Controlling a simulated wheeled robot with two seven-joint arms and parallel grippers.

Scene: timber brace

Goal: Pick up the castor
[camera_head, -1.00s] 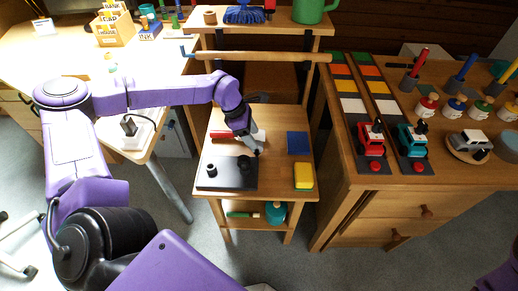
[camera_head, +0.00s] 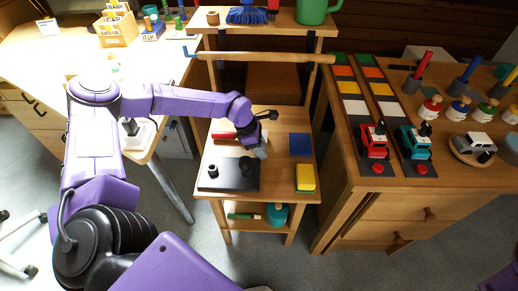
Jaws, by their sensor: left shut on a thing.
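A short black post (camera_head: 212,171) stands on the left of the plate. Another dark round shape (camera_head: 247,165) shows on the plate just left of the fingers. My right gripper is not in view.
A blue square (camera_head: 300,144) and a yellow block (camera_head: 305,177) lie on the right of the small table (camera_head: 275,184). A red and white item (camera_head: 222,132) lies behind the plate. A long wooden bar (camera_head: 265,57) crosses behind. The toy bench (camera_head: 385,185) stands close on the right.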

